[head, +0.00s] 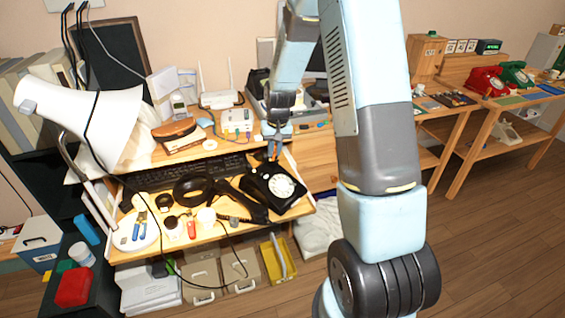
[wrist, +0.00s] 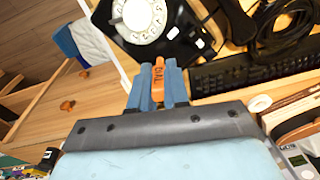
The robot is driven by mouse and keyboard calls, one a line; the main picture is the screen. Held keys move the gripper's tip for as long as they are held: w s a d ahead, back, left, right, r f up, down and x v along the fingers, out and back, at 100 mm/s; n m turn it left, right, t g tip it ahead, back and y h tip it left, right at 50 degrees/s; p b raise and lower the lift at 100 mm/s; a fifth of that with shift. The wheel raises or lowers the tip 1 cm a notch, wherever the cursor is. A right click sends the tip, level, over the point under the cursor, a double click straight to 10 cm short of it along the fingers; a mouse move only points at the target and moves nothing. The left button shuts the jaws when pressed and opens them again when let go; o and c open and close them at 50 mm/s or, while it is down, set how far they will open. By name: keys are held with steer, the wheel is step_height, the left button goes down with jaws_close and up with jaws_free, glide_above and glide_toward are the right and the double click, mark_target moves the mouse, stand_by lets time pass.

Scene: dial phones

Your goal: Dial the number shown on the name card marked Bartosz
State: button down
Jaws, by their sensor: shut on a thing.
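A black dial phone (head: 272,189) with a white rotary dial (head: 282,186) sits on the right part of the wooden desk. In the wrist view its dial (wrist: 140,18) shows at the top, just beyond my fingertips. My gripper (head: 274,150) is above the back of the phone. Whether the tip touches the phone cannot be told. A black handset (head: 240,204) lies off the phone, to its left. I see no readable Bartosz card.
A black keyboard (head: 190,172), a white lamp (head: 85,110), a router (head: 218,98) and small tools crowd the desk. A red phone (head: 486,80) and a green phone (head: 515,73) stand on a far table at right. Wooden floor (head: 480,240) is clear at right.

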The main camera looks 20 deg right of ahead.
steer(key=shift+n, duration=0.5)
steer(key=shift+s+a+f, duration=0.1)
steer(key=shift+s+f, duration=0.45)
steer(key=shift+f, duration=0.55)
steer(key=shift+s+a+f, duration=0.15)
steer(key=shift+s+f, duration=0.35)
steer(key=shift+f, duration=0.6)
steer(key=shift+s+a+f, duration=0.1)
steer(key=shift+s+f, duration=0.45)
steer(key=shift+f, duration=0.55)
steer(key=shift+w+a+f, duration=0.15)
steer(key=shift+w+f, duration=0.1)
steer(key=shift+f, duration=0.5)
steer(key=shift+w, duration=0.1)
steer(key=shift+w+d+r, duration=0.1)
steer(key=shift+w+d, duration=0.25)
steer(key=shift+d, duration=0.05)
steer(key=shift+d, duration=0.1)
steer(key=shift+w+d, duration=0.35)
steer(key=shift+d, duration=0.1)
